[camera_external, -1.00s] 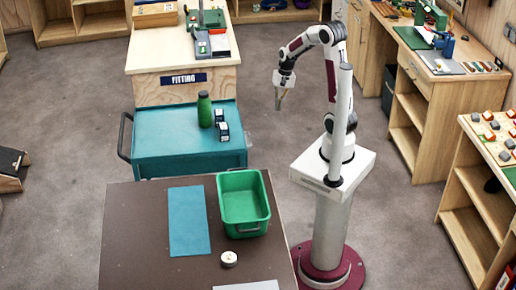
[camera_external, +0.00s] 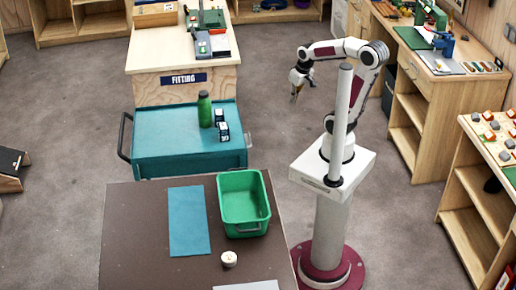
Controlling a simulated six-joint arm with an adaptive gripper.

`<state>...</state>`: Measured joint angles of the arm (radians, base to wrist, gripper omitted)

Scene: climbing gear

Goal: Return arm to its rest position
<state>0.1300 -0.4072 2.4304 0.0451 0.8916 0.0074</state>
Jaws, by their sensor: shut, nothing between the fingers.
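My gripper (camera_external: 296,94) hangs in the air, pointing down, to the right of the teal cart. Its fingers are shut and nothing is held between them. It is clear of every surface and object. My arm is bent, with its elbow raised at the upper right and its forearm reaching left, above the white pedestal top.
A dark table (camera_external: 140,232) holds a green bin (camera_external: 243,228), a blue mat (camera_external: 189,221) and a white roll (camera_external: 229,259). The teal cart (camera_external: 165,135) carries a green bottle (camera_external: 204,110) and small dark boxes (camera_external: 222,131). A workbench (camera_external: 163,55) stands behind. Open floor surrounds my gripper.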

